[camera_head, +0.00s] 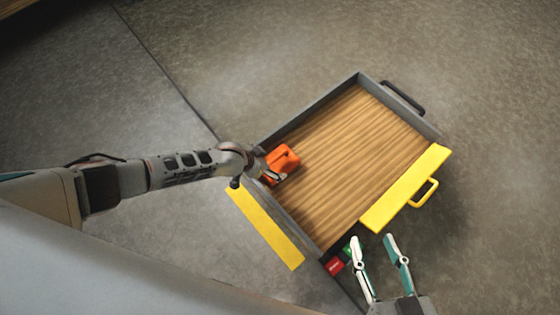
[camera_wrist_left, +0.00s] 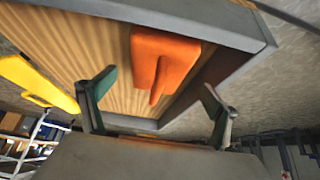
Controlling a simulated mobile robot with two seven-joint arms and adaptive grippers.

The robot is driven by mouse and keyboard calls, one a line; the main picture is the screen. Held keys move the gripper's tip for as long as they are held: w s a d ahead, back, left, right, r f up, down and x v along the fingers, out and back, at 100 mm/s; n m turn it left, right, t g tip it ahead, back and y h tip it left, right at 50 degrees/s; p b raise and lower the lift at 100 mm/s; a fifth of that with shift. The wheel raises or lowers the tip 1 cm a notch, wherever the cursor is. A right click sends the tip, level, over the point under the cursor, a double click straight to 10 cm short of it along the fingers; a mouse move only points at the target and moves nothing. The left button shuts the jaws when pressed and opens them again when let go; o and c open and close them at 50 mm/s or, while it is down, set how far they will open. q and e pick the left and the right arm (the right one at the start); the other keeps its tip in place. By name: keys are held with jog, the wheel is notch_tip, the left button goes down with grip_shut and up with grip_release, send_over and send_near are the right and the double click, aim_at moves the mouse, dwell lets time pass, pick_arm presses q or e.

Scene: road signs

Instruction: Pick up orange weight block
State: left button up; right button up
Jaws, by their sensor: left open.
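The orange weight block (camera_head: 283,158) sits on the wooden floor of a grey-walled tray (camera_head: 380,130), near the tray's left corner. In the left wrist view the orange block (camera_wrist_left: 165,55) shows ahead of and between the spread fingers, with clear gaps on both sides. My left gripper (camera_head: 269,177) is open at the block's near-left side; its fingers are partly hidden by my wrist in the head view. The left gripper also shows in the wrist view (camera_wrist_left: 156,90), empty. My right gripper (camera_head: 376,243) is open and empty, outside the tray's near edge.
The tray's raised grey rim runs close to the block. Yellow flaps lie at the tray's right (camera_head: 408,188) and left (camera_head: 265,228), with a yellow handle (camera_head: 425,193). A red block (camera_head: 334,266) and a green piece lie near my right gripper. Most of the tray is bare.

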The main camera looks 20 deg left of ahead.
aim_at(276, 163)
pick_arm(q)
jog(key=shift+d+f+b, duration=0.15)
jog(key=shift+f+b, duration=0.05)
jog(key=shift+f, duration=0.35)
jog(key=shift+d+f+b, duration=0.15)
jog(key=shift+f+b, duration=0.05)
jog(key=shift+f, duration=0.35)
jog(key=b+x, duration=0.2)
jog(key=x, duration=0.1)
jog(key=shift+d+f, duration=0.1)
jog(key=shift+f, duration=0.2)
jog(key=shift+w+d+f+b, duration=0.1)
jog(key=shift+w+f+b, duration=0.1)
jog(key=shift+w+b, duration=0.1)
jog(key=shift+w, duration=0.2)
jog(key=shift+w+r, duration=0.2)
jog(key=shift+r, duration=0.05)
jog(key=c, duration=2)
jog(key=shift+d+r, duration=0.1)
jog(key=shift+r, duration=0.05)
pick_arm(e)
jog(key=a+m, duration=0.2)
jog(key=a, duration=0.1)
jog(key=s+a+m+y, duration=0.1)
jog(key=shift+a+f, duration=0.2)
